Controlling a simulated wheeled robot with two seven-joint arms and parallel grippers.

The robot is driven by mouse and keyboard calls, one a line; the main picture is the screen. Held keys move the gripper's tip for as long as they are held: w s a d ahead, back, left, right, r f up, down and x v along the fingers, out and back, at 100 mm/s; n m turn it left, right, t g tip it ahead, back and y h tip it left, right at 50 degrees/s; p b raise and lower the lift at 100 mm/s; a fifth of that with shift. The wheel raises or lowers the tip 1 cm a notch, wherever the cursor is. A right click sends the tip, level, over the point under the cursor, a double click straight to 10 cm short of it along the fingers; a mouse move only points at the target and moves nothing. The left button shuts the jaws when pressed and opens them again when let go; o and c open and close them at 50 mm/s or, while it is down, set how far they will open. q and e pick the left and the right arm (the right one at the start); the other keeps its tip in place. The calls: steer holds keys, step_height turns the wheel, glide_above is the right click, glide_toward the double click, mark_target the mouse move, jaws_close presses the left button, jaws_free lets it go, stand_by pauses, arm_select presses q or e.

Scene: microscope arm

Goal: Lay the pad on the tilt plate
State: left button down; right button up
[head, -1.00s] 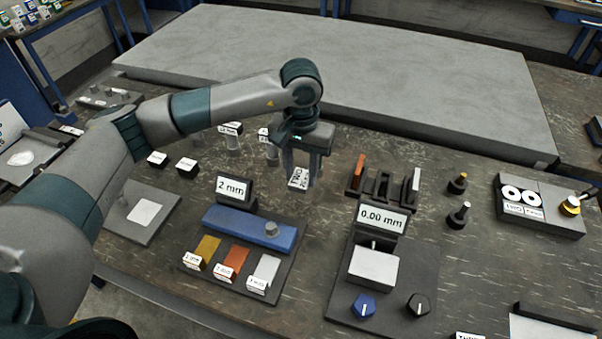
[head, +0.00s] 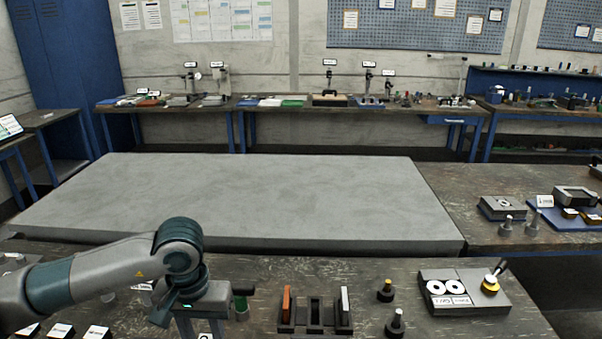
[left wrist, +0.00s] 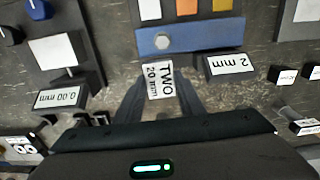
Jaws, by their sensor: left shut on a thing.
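My left gripper (left wrist: 158,95) is shut on a block with a white label (left wrist: 158,80) reading TWO, 20 mm. In the head view the left gripper (head: 208,327) is at the bottom edge, its fingertips cut off. In the left wrist view a blue bar (left wrist: 195,36) with a grey knob lies beyond the block. White (left wrist: 150,10), orange (left wrist: 187,8) and yellow (left wrist: 222,5) pieces lie past the bar, cut by the frame edge. I cannot tell which thing is the pad or the tilt plate. My right gripper is not in view.
A 2 mm sign (left wrist: 228,64) stands beside the bar. A 0.00 mm display (left wrist: 60,98) and a white block (left wrist: 54,50) stand left. In the head view a slotted holder (head: 314,318) and dark knobs (head: 385,290) stand right of my gripper. A bare grey slab (head: 240,195) lies behind.

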arm_select(q)
steer(key=s, duration=0.1)
steer(key=s+a+r, duration=0.1)
steer(key=s, duration=0.3)
steer(key=shift+a+r, duration=0.3)
steer(key=shift+a, duration=0.05)
steer(key=shift+w, duration=0.1)
steer(key=shift+f, duration=0.1)
